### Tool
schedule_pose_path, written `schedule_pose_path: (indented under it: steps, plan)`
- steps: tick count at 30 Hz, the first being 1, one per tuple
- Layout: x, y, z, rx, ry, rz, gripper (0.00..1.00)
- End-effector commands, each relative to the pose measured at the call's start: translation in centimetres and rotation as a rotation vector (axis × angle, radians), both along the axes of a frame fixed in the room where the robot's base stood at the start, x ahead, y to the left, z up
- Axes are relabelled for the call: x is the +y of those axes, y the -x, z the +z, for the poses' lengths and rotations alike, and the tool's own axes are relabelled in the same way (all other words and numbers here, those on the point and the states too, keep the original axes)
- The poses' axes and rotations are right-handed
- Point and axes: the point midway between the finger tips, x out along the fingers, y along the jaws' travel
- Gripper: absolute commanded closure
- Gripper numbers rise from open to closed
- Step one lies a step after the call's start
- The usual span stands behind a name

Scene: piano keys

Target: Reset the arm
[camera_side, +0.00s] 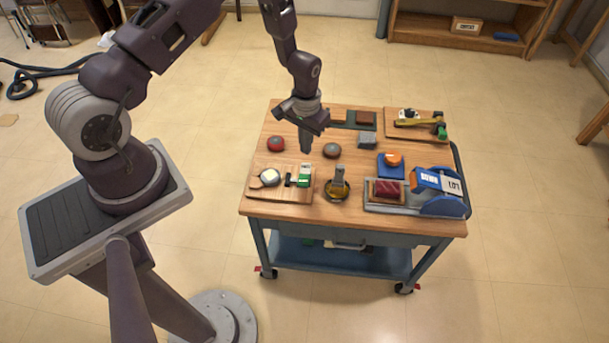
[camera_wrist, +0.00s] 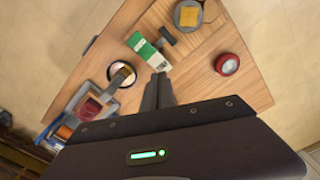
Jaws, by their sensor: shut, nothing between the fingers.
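My gripper (camera_side: 306,148) is shut and empty, pointing down above the wooden top of the cart (camera_side: 325,208). In the wrist view my gripper's fingers (camera_wrist: 158,92) are together at the centre, with the tabletop below. In the side view the fingertips appear between a red round object (camera_side: 276,143) on the left and a dark round object (camera_side: 331,150) on the right. I cannot tell the exact height of the fingertips above the top.
A dark bowl (camera_side: 337,189) stands front centre. A blue-and-grey device (camera_side: 440,192) fills the right front. A board with tools (camera_side: 416,123) is at back right.

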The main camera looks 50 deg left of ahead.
Motion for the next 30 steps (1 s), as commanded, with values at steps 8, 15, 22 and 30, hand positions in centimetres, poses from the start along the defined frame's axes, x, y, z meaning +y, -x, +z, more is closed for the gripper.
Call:
schedule_pose_path:
  steps: [8, 15, 22, 30]
  plan:
    - [0.0, 0.0, 0.5, 0.001, 0.0, 0.0, 1.0]
    - [-0.7, -1.3, 7.3, -0.056, -0.011, -0.025, 1.0]
    - [-4.2, 2.7, 26.2, -0.211, -0.035, -0.109, 1.0]
    - [-8.0, 17.3, 38.2, -0.399, -0.056, -0.211, 1.0]
